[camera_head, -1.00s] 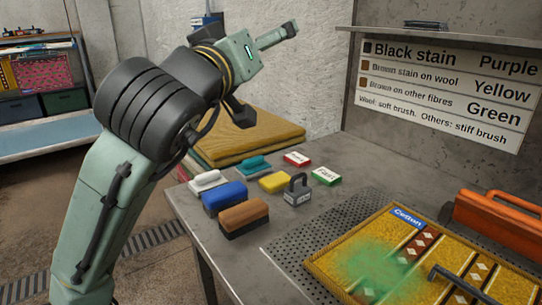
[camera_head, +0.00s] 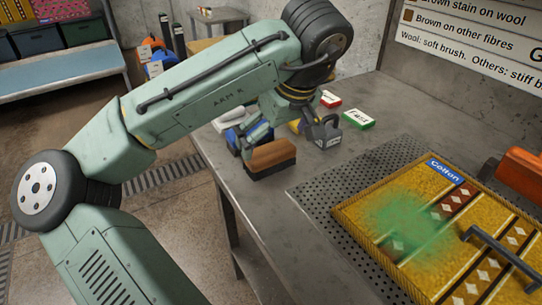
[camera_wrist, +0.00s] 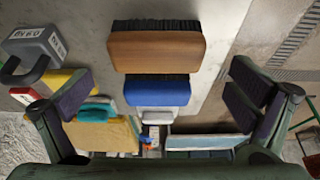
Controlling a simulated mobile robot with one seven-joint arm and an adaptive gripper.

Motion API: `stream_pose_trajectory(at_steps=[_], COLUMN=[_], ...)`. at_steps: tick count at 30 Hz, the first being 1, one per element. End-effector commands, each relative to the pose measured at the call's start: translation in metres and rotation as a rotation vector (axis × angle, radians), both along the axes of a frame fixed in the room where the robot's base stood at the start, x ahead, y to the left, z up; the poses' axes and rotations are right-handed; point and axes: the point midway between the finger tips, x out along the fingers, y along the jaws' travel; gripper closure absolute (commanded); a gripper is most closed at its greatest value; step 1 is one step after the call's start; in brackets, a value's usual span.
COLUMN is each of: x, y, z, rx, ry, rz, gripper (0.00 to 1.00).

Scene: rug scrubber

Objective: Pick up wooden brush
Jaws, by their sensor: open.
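The wooden brush (camera_head: 272,153) has a brown wooden block over dark bristles and lies at the near end of the grey table's row of brushes. In the wrist view the brush (camera_wrist: 155,51) is in the upper middle, with its bristles toward the top edge. My gripper (camera_head: 252,140) is beside the brush in the head view, partly hidden by my arm. In the wrist view my gripper's (camera_wrist: 163,95) two fingers are wide apart, left and right, with nothing held between them. I cannot tell whether a finger touches the brush.
A blue brush (camera_wrist: 156,89) lies right beside the wooden one, with a white one beyond. A grey weight with a handle (camera_head: 325,132) stands to the right. A stained rug (camera_head: 400,225) lies on a perforated plate (camera_head: 310,190). The table front (camera_head: 290,240) is clear.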

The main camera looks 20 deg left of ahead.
Motion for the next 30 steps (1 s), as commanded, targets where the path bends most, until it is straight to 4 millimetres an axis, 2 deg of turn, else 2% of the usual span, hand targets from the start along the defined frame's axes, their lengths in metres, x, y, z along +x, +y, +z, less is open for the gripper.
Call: stream_pose_trajectory(at_steps=[12,21,30], x=[0.015,0.016,0.016], y=[0.014,0.015,0.015], z=[-0.045,-0.049,-0.049], rx=[-0.002,0.000,-0.001], ry=[-0.001,-0.002,-0.002], rz=[-0.002,-0.003,-0.002], gripper=[0.00,0.01,0.21])
